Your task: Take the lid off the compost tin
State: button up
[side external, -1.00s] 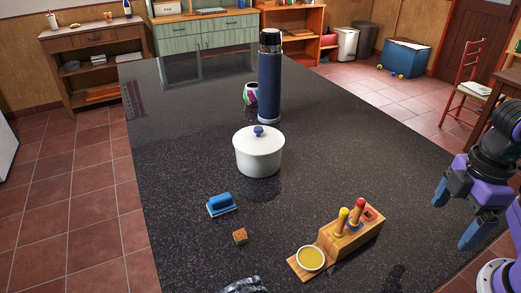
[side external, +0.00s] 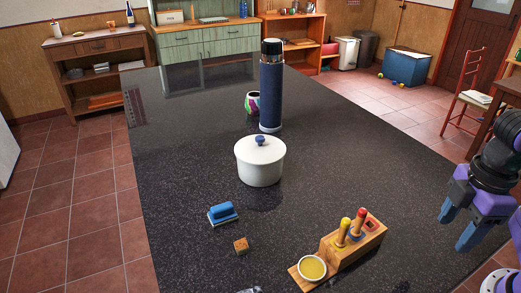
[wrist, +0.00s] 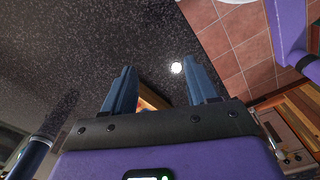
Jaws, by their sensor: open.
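The compost tin (side external: 260,168) is a round white pot standing upright on the dark speckled table, near the middle in the side view. Its white lid (side external: 275,147) with a blue knob (side external: 260,140) sits on top. My gripper (side external: 459,226) is at the right edge of the side view, well to the right of the tin, with its blue fingers apart and nothing held. In the wrist view my gripper (wrist: 162,85) shows two spread fingers over the table. I cannot make out the tin clearly there.
A blue brush (side external: 222,212), a small wooden cube (side external: 241,245) and a wooden stand (side external: 360,245) with pegs and a yellow-filled bowl (side external: 312,268) are in front.

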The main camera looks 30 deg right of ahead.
jog(key=w+a+r+m+t, duration=0.1)
jog(key=w+a+r+m, duration=0.4)
jog(key=w, duration=0.4)
jog(key=w+a+r+m+t, duration=0.2)
jog(key=w+a, duration=0.6)
jog(key=w, duration=0.2)
jog(key=m+t+h, duration=0.2)
jog(key=m+t, duration=0.1)
jog(key=m, duration=0.5)
send_near(260, 137)
jog(key=x, duration=0.3)
jog(key=shift+d+f, duration=0.2)
jog(key=shift+d, duration=0.1)
jog(key=shift+a+x, duration=0.15)
jog(key=shift+x, duration=1.15)
jog(key=shift+a+x, duration=0.2)
jog(key=shift+x, duration=1.05)
jog(key=shift+w+d, duration=0.1)
jog(key=shift+c, duration=0.3)
grip_shut()
